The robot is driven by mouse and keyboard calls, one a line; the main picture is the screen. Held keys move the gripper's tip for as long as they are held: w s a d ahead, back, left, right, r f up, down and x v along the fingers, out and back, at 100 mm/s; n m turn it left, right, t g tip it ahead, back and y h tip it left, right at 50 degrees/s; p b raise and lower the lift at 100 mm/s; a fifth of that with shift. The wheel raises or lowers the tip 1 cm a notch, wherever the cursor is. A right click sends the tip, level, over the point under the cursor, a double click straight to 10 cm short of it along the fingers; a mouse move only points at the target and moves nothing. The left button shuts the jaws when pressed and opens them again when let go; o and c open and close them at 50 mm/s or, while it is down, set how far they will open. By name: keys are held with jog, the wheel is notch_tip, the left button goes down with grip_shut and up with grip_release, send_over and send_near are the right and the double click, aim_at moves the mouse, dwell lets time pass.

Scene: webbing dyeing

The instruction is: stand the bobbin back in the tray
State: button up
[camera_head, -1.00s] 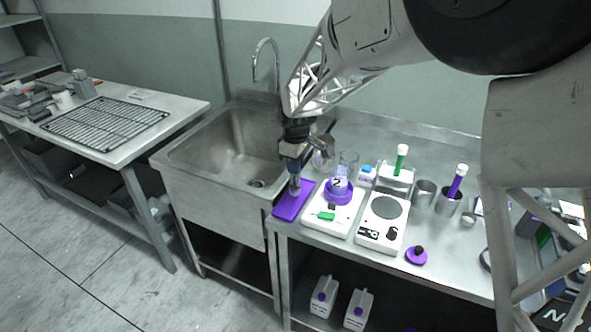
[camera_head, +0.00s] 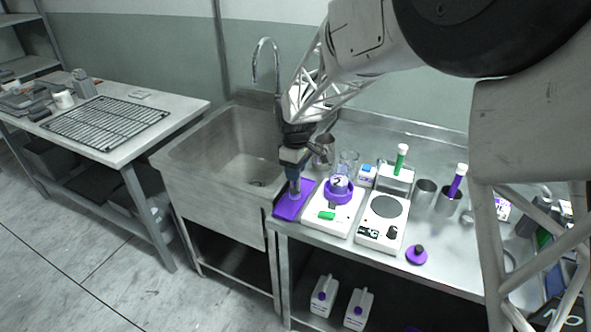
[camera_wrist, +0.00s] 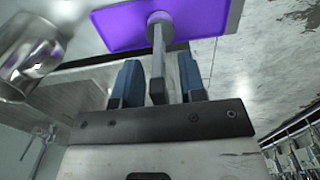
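The purple tray (camera_head: 288,211) lies flat at the left end of the bench, by the sink; it fills the top of the wrist view (camera_wrist: 112,25). The grey bobbin (camera_wrist: 158,55) has a thin stem and a round end that is against the tray; it looks upright. My gripper (camera_head: 294,184) is low over the tray, pointing down. In the wrist view its blue fingers (camera_wrist: 160,82) stand on both sides of the stem, with a gap showing on each side. It is open around the bobbin. In the head view the fingers mostly hide the bobbin.
A metal cup (camera_head: 324,150) stands behind the gripper. To the right are a white stirrer (camera_head: 331,218) with a purple-ringed beaker (camera_head: 339,184), and a second white plate device (camera_head: 383,222). The sink (camera_head: 225,150) is on the left. The bench front right has free room.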

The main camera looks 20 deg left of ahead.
notch_tip(320, 180, up, 12)
jog(key=shift+r, duration=0.1)
dwell(0.8)
jog(key=shift+d, duration=0.1)
dwell(0.7)
jog(key=s+d+r+m, duration=0.3)
jog(key=d, duration=0.8)
jog(key=s+d+r+m+t, duration=0.1)
jog(key=s+d+r+m, duration=0.2)
jog(key=d, duration=0.7)
jog(key=s+d+r+m, duration=0.2)
jog(key=s+d+m, duration=0.1)
jog(key=d, duration=0.8)
jog(key=s+d+f+m+t, duration=0.1)
jog(key=s+d+f+m, duration=0.3)
jog(key=s+d+m, duration=0.5)
jog(key=s+d, duration=0.9)
jog(key=s, duration=0.3)
jog(key=shift+s+d+t, duration=0.15)
jog(key=shift+s+t, duration=0.1)
jog(key=shift+t, duration=0.05)
